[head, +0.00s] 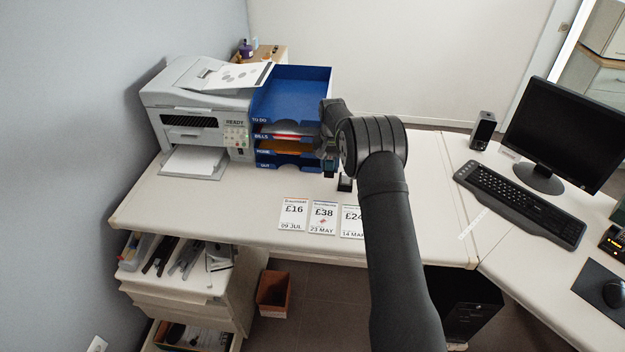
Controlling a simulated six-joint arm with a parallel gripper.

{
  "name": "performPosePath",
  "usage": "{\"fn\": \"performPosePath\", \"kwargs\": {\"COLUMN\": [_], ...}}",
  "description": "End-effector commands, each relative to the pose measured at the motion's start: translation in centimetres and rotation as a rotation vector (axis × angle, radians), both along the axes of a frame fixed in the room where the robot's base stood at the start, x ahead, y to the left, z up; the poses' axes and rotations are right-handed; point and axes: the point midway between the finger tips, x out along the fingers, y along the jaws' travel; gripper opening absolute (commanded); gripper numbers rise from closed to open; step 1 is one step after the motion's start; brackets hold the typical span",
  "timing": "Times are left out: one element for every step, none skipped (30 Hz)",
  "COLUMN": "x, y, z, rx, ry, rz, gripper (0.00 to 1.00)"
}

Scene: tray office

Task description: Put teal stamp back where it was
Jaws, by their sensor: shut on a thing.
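My gripper (328,156) is just right of the blue tray stack, above the desk and pointing down, partly hidden by my own arm. It is shut on a small dark teal thing, the teal stamp (330,171), of which only a little shows below the fingers. I cannot tell whether the stamp touches the desk. A small black object (345,184) stands on the desk just right of and in front of it, partly behind my arm.
The blue tray stack (292,90) and a printer (195,110) stand left. Keyboard (520,204) and monitor (562,130) are right. The desk's left front is clear.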

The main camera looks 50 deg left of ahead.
Motion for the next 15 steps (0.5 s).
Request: {"fn": "performPosePath", "kwargs": {"x": [-0.7,-1.1,-1.4,-1.7,-2.0,-2.3,-2.5,-2.6,-2.8,-2.9,-3.0,-3.1,-3.1,-3.1,-3.1], "y": [1.1,1.7,2.4,2.9,3.3,3.9,4.2,4.5,4.8,5.0,5.1,5.3,5.3,5.4,5.4], "z": [-0.9,-1.3,-1.8,-2.1,-2.5,-2.8,-3.0,-3.2,-3.4,-3.5,-3.6,-3.7,-3.8,-3.9,-4.1], "rx": [-0.001,-0.001,0.0,0.0,0.0,0.001,-0.001,0.001,0.001,0.001,0.001,0.001,0.001,0.001,0.0], "ry": [0.001,0.001,0.0,0.0,0.0,-0.001,0.001,-0.001,-0.001,-0.001,-0.001,-0.001,-0.001,-0.001,0.0], "rz": [0.003,0.002,0.002,0.002,0.001,0.001,0.001,0.001,0.0,0.0,-0.001,-0.001,-0.001,-0.002,-0.002], "gripper": [0.16,0.16,0.16,0.16,0.16,0.16,0.16,0.16,0.16,0.16,0.16,0.16,0.16,0.16,0.16]}}
